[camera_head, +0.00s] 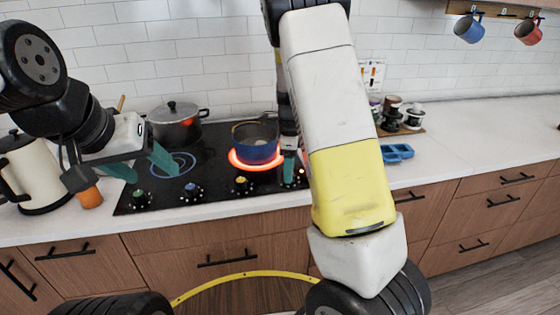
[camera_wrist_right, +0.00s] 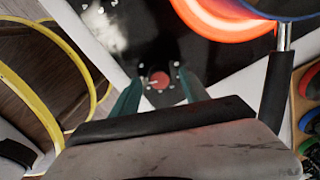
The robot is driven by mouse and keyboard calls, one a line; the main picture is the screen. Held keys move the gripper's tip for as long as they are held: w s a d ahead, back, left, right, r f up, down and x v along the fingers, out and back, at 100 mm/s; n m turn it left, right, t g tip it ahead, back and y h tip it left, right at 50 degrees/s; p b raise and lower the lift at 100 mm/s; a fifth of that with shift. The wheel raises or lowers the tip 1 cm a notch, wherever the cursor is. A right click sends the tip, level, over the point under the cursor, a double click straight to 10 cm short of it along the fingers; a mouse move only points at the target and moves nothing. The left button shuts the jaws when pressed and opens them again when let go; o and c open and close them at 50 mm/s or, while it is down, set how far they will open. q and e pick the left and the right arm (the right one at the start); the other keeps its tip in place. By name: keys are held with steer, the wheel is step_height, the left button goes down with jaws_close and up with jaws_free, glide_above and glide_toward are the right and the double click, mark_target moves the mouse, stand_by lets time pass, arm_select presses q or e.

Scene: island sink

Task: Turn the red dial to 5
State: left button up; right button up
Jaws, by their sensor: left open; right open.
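The red dial (camera_wrist_right: 159,80) is on the black cooktop near its front right corner, with white marks around it. It lies between the two teal fingers of my right gripper (camera_wrist_right: 157,74) in the right wrist view, with a gap on each side. I cannot tell which number it points to. In the head view my right gripper (camera_head: 290,167) is at the cooktop's right end and partly hides the dial. My right gripper is open. My left gripper (camera_head: 145,166) is open and empty above the cooktop's left part.
A burner (camera_head: 256,165) glows red under a blue pot (camera_head: 254,142). A grey lidded pot (camera_head: 176,122) stands behind. Yellow (camera_head: 240,184), blue (camera_head: 191,190) and green (camera_head: 139,197) dials line the front edge. A white kettle (camera_head: 32,172) is at left. The right counter is mostly clear.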

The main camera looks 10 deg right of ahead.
step_height(320, 180, up, 7)
steer(key=shift+r, duration=0.1)
stand_by(0.4)
